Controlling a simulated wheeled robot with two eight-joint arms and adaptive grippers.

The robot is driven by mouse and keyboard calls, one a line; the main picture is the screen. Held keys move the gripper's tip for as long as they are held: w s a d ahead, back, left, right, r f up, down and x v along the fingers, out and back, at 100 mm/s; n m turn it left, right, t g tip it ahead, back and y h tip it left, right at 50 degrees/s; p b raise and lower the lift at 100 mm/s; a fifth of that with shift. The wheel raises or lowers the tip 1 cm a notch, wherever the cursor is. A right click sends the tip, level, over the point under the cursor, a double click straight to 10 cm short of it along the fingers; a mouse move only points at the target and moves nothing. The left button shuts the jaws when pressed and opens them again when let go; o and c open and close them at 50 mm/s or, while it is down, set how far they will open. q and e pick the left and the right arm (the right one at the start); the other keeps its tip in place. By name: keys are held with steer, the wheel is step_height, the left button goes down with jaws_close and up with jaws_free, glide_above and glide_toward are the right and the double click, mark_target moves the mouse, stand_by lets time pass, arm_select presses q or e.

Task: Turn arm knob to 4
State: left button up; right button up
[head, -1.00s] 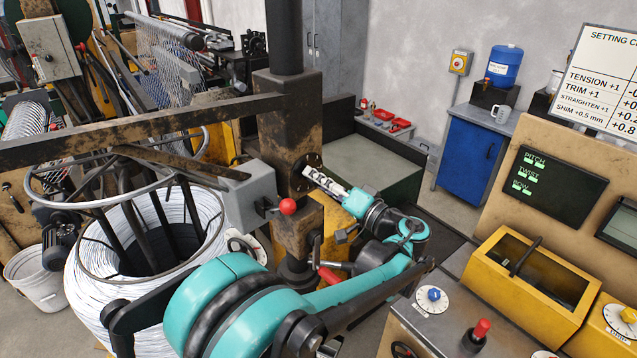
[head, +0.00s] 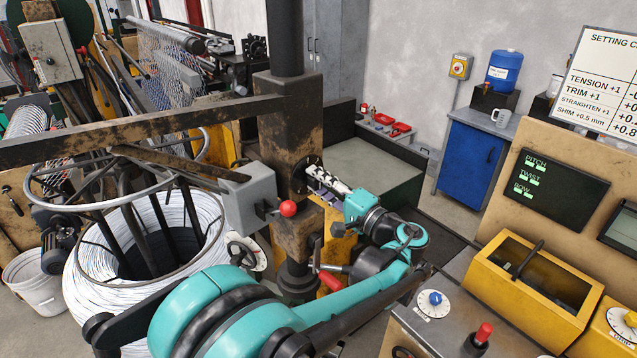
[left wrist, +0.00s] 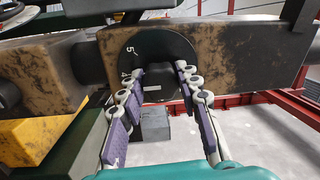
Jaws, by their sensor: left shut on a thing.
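The arm knob (left wrist: 156,88) is a dark grip on a black round dial (left wrist: 163,50) in the left wrist view. White numerals 5 and 4 show at the dial's upper left and left. In the head view the dark dial (head: 311,162) sits on the brown machine post (head: 290,110), and the fingers partly hide it. My left gripper (left wrist: 160,72) has its fingers on both sides of the knob and is shut on it. Its fingers (head: 322,178) reach the post from the right in the head view. My right gripper is not in view.
A grey box (head: 248,197) with a red ball lever (head: 288,208) is left of the knob. A long beam (head: 130,130) crosses the left side above the wire coil (head: 95,315). A console with a blue knob (head: 435,298) and red button (head: 484,331) stands at lower right.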

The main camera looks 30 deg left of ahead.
arm_select(q)
steer(key=o, duration=1.2)
steer(key=shift+w, duration=0.1)
steer(key=shift+c, duration=0.2)
steer(key=shift+d, duration=0.1)
steer(key=v, duration=1.2)
